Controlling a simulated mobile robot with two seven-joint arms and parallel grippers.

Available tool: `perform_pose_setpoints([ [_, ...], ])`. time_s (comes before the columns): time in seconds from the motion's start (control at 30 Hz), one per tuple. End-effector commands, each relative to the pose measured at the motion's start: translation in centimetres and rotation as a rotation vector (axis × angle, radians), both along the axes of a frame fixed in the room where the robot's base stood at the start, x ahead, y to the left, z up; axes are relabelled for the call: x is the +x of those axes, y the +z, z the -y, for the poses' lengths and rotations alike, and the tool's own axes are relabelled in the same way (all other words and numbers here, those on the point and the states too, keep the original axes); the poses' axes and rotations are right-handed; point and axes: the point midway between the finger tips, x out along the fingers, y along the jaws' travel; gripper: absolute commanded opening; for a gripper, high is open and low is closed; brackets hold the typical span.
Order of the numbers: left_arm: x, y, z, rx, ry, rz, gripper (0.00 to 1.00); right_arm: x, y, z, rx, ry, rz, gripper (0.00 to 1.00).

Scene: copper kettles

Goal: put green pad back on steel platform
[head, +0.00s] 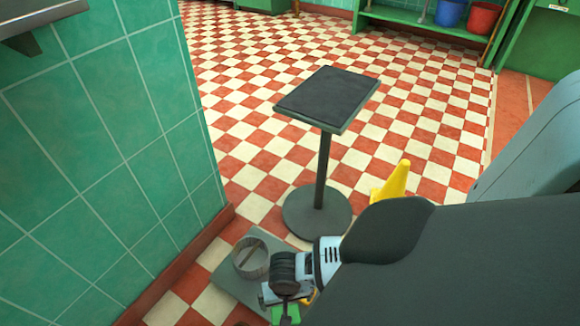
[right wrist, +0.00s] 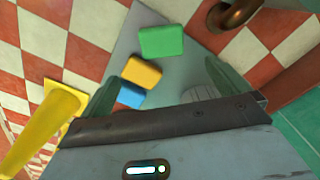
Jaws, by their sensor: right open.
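A green pad (right wrist: 161,41) lies flat on a grey slab (right wrist: 200,35) in the right wrist view, apart from the fingers. An orange pad (right wrist: 142,72) and a blue pad (right wrist: 130,95) lie beside it. In the head view the green pad (head: 287,314) shows partly at the bottom edge, below my right gripper (head: 274,297). The grey slab (head: 226,287) lies low on the floor there; I cannot tell for sure that it is the steel platform. My right gripper (right wrist: 167,88) is open above the slab, its fingers spread and apart from the green pad. My left gripper is out of view.
A round grey container (head: 250,257) stands on the slab near the green tiled wall (head: 110,140). A pedestal stand (head: 328,97) with a dark top rises behind. A yellow cone (head: 391,184) stands right of it. A copper object (right wrist: 234,14) shows in the wrist view.

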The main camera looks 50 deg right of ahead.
Motion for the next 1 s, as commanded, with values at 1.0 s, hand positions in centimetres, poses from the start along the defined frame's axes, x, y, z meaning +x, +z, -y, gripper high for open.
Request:
perform_pose_setpoints([
  [1.0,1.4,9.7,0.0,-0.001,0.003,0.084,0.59,-5.9,9.9,-4.5,0.128,0.180,0.108,1.00],
])
